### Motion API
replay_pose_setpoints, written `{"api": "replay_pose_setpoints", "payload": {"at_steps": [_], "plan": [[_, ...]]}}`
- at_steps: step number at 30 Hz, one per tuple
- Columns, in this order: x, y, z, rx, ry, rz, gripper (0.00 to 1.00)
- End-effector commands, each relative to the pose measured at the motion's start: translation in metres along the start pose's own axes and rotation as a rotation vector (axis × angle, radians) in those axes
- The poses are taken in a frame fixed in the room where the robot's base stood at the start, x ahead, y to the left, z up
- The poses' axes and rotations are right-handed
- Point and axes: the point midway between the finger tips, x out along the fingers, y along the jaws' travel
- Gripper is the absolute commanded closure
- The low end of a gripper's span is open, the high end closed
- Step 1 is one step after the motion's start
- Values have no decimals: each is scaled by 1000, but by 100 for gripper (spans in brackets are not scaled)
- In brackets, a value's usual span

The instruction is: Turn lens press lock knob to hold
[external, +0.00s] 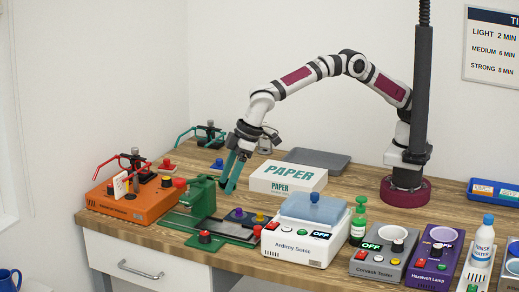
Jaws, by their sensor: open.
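My gripper (229,187) has teal fingers that point down. They are open and empty above the bench, just right of a green press-like device (198,194). I take this device as the lens press, but no label on it can be read. A purple knob (239,213) and a yellow knob (260,217) sit to the right. I cannot tell which one is the lock knob, or read any hold mark.
An orange machine (130,203) stands left of the green device. A white sonic unit (300,240) stands right, with a blue-lidded tank. A paper box (287,178) and a grey tray (318,159) lie behind. Other devices crowd the right. Bare wood (345,190) shows before my base.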

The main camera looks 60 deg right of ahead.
Motion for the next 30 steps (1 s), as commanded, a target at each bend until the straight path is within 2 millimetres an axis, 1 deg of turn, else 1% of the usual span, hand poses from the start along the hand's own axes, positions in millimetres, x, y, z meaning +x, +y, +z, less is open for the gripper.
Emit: {"api": "replay_pose_setpoints", "payload": {"at_steps": [6, 9, 11, 14, 17, 25, 27, 30], "plan": [[0, 0, 0, 0, -1, -1, 30], [2, 13, 1, 24, -3, -53, 30], [3, 13, 0, 26, -1, -66, 30], [14, 12, 1, 24, -3, -64, 30], [39, 10, 1, 23, -4, -63, 30], [122, 5, 2, 24, -3, -64, 30], [138, 4, 2, 24, -2, -64, 30], [149, 3, 0, 24, 0, -65, 30]]}}
